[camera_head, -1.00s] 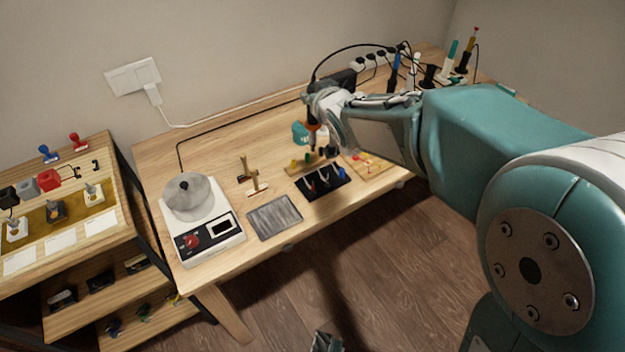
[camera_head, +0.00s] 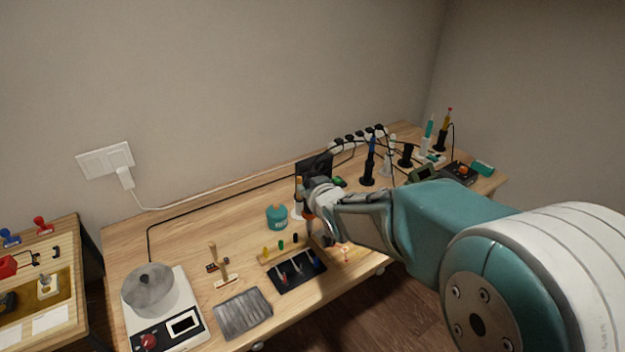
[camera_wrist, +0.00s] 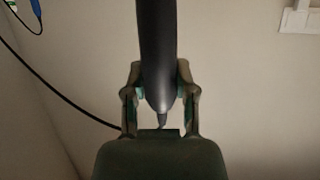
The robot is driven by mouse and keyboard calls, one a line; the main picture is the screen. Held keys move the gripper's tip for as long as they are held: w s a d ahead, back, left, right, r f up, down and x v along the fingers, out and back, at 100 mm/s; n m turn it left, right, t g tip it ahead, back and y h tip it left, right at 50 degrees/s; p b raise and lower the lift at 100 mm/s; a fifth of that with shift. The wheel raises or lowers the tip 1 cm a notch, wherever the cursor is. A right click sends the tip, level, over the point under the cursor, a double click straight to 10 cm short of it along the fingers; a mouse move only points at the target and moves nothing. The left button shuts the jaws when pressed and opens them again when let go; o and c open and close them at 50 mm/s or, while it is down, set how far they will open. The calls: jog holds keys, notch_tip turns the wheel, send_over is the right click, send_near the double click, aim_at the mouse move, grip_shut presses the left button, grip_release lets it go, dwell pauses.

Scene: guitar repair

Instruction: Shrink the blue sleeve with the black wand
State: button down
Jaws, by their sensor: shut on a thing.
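My gripper (camera_wrist: 160,75) is shut on the black wand (camera_wrist: 155,40), a dark tapered tool with a thin tip, in the wrist view. In the head view my gripper (camera_head: 315,192) is above the bench, behind the black mat; the wand is mostly hidden or too small to make out there. The black mat (camera_head: 283,287) holds several short coloured pieces. A small blue piece (camera_head: 318,263) at its right end may be the blue sleeve; its shape is too small to tell. The gripper and wand appear apart from it.
A teal pot (camera_head: 277,217) and a wooden strip with coloured pegs (camera_head: 268,260) stand close left of the gripper. Upright tools in stands, including a blue one (camera_head: 369,160), and cables crowd the right rear.

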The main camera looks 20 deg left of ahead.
jog(key=shift+d+f, duration=0.15)
jog(key=shift+f, duration=0.8)
jog(key=shift+d+f, duration=0.2)
jog(key=shift+f, duration=0.75)
jog(key=shift+d+f, duration=0.15)
jog(key=shift+f, duration=0.8)
jog(key=shift+r, duration=0.1)
jog(key=shift+d+r, duration=0.1)
jog(key=shift+d, duration=0.3)
